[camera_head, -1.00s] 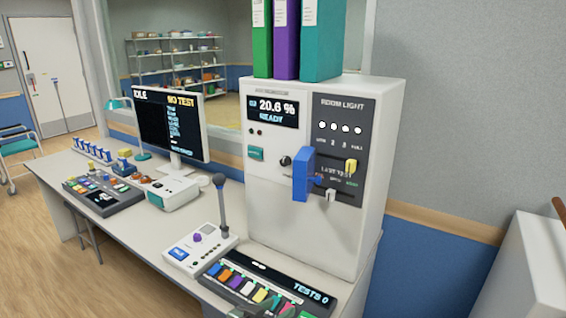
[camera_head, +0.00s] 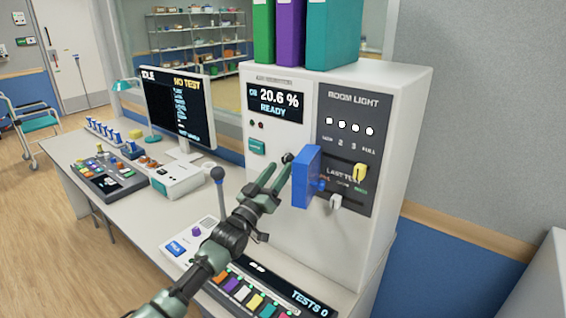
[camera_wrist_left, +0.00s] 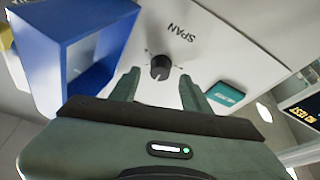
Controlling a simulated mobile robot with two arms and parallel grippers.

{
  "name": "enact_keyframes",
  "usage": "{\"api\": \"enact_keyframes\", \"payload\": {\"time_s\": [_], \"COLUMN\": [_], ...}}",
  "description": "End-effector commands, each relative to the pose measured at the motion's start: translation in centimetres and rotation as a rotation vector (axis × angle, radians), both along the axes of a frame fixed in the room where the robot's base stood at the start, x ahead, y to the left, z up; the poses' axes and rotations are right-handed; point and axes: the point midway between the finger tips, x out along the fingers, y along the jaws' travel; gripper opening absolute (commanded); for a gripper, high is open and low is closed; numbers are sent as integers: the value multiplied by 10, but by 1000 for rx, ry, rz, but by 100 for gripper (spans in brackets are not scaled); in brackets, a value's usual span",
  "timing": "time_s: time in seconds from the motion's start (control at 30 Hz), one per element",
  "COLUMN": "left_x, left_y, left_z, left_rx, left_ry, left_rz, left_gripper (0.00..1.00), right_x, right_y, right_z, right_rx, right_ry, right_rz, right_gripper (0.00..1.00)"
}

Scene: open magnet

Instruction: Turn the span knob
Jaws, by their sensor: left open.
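The span knob (camera_wrist_left: 160,68) is a small dark round knob on the white front panel of the cabinet, under the printed word SPAN in the left wrist view. In the head view the knob (camera_head: 288,158) is small and sits just beyond my fingertips. My left gripper (camera_head: 277,172) is open and points at the panel. In the left wrist view its two fingers (camera_wrist_left: 158,88) stand either side of the knob's line, with the knob between and slightly beyond the tips. I cannot tell whether they touch it. My right gripper is in neither view.
A blue box-like holder (camera_head: 306,177) juts from the panel just right of the knob, close to my fingers. A teal button (camera_head: 257,147) is left of it. A microphone (camera_head: 218,175) stands on the desk beside my forearm. A monitor (camera_head: 178,105) stands further left.

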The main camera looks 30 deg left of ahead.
Motion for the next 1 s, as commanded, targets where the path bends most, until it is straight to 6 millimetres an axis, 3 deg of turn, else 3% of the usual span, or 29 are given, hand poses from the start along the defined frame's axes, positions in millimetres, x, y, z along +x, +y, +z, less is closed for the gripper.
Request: {"api": "enact_keyframes", "payload": {"time_s": [0.1, 0.3, 0.5, 0.53, 0.7, 1.0], "left_x": [14, 22, 22, 22, 22, 22], "left_y": [0, 0, 0, 0, 0, 0], "left_z": [7, 8, 8, 8, 8, 6], "left_rx": [0, 1, 1, 1, 0, 30], "left_ry": [-1, 0, 1, 1, 1, -1], "left_rz": [0, 0, 0, 0, 0, 0], "left_gripper": [47, 47, 47, 44, 0, 0], "right_x": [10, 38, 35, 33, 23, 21], "right_y": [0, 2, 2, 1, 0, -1], "right_z": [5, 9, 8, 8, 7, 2], "right_rx": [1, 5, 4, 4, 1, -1], "right_ry": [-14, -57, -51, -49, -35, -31], "right_rz": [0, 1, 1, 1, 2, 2], "right_gripper": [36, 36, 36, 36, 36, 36]}}
